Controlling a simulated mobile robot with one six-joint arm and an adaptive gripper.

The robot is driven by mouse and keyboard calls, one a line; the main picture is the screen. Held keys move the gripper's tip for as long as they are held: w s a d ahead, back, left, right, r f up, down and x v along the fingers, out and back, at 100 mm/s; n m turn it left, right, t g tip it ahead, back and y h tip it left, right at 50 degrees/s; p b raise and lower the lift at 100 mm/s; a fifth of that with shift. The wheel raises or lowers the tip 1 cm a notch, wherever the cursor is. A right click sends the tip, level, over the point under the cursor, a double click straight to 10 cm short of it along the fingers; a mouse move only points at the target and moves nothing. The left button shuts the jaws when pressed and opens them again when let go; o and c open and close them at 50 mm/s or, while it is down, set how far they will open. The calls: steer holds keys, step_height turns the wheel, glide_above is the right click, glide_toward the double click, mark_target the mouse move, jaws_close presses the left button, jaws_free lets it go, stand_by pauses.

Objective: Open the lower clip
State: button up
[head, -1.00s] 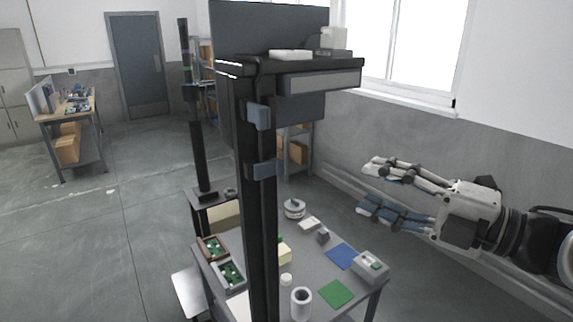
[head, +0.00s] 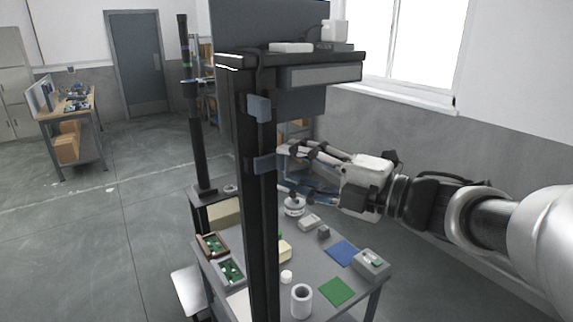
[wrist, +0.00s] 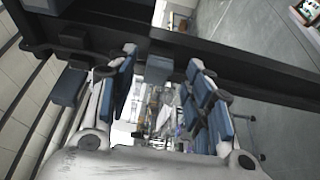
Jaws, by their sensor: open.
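The lower clip (head: 264,164) is a blue-grey piece on the dark upright column (head: 257,220). In the wrist view the lower clip (wrist: 158,68) lies between my fingertips, with space on both sides. My gripper (head: 284,169) is open and empty, just right of the column at the lower clip's height. One finger is above the clip's level and one below. In the wrist view my gripper (wrist: 161,58) points at the column, its blue-padded fingers spread. I cannot tell whether they touch the clip. The upper clip (head: 259,109) is higher on the column; it also shows in the wrist view (wrist: 68,87).
A shelf (head: 320,76) juts from the column's top, above my gripper. Below stands a grey table (head: 307,262) with a white cup (head: 301,300), a blue mat (head: 343,253), a green mat (head: 336,291) and a grey box (head: 371,264). The floor at left is open.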

steer(key=shift+x, duration=1)
steer(key=c, duration=1)
